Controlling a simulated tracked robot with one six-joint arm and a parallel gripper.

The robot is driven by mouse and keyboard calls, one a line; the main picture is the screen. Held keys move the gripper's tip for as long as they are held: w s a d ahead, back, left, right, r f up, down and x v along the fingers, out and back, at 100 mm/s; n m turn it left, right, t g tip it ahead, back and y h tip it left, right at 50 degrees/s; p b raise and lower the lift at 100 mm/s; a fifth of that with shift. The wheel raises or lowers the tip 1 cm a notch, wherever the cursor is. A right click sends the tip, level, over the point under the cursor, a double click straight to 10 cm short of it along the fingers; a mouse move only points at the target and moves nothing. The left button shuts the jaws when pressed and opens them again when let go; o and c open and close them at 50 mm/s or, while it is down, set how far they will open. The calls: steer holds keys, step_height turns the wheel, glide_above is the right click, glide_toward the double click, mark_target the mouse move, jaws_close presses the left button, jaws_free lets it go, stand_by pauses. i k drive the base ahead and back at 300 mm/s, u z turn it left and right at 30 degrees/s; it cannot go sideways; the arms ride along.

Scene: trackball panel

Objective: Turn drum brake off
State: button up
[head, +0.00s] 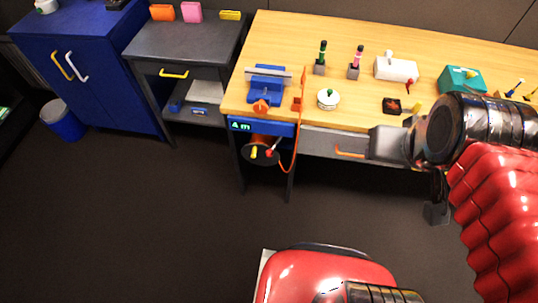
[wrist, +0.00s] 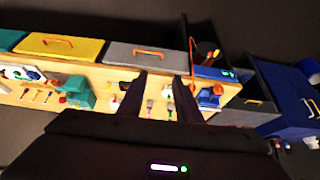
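No part is clearly marked as the drum brake. A blue panel (head: 262,127) with a lit green display is on the front of the wooden bench, at its left end. Just below it is a dark round tray or drum (head: 260,155) with small yellow and red parts and a pale lever-like piece. An orange cable (head: 303,110) hangs beside them. The blue panel (wrist: 214,73) and dark round part (wrist: 207,50) also show right of centre in the wrist view. My gripper (wrist: 162,80) has its two dark fingers apart with nothing held, well away from them.
The wooden bench (head: 350,25) carries a blue vise (head: 266,88), a white pot (head: 328,98), a white box (head: 396,68) and a teal box (head: 461,79). A grey cabinet (head: 185,45), blue cabinet (head: 90,65) and blue bin (head: 62,120) stand left. The floor in front is clear.

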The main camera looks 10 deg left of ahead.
mark_target(270, 152)
steer(key=z, duration=0.8)
steer(key=i, duration=0.8)
steer(key=u, duration=2.65)
